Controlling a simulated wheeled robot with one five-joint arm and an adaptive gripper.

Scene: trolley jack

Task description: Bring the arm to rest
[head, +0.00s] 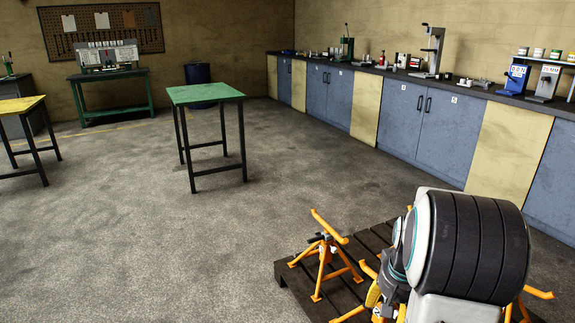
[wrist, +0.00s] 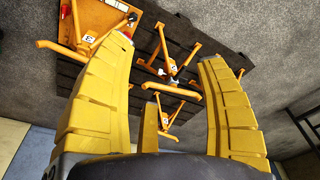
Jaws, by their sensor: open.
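My gripper (wrist: 165,75) is open in the wrist view, its yellow fingers spread wide with nothing between them. Beyond the fingers are orange stands on a dark slatted pallet, apart from the fingers as far as I can tell. In the head view my arm fills the lower right, and only a small part of the yellow gripper (head: 373,295) shows; its fingertips are hidden. An orange stand (head: 325,262) stands on the pallet (head: 290,273) just left of my arm. An orange jack-like piece (wrist: 100,25) shows at the upper left of the wrist view.
A green-topped table (head: 205,93) stands mid-floor, a yellow-topped table (head: 20,105) at far left. Blue cabinets (head: 405,115) with a dark worktop and tools line the right wall. A green bench (head: 110,75) and blue drum (head: 198,73) are at the back. The floor left of the pallet is clear.

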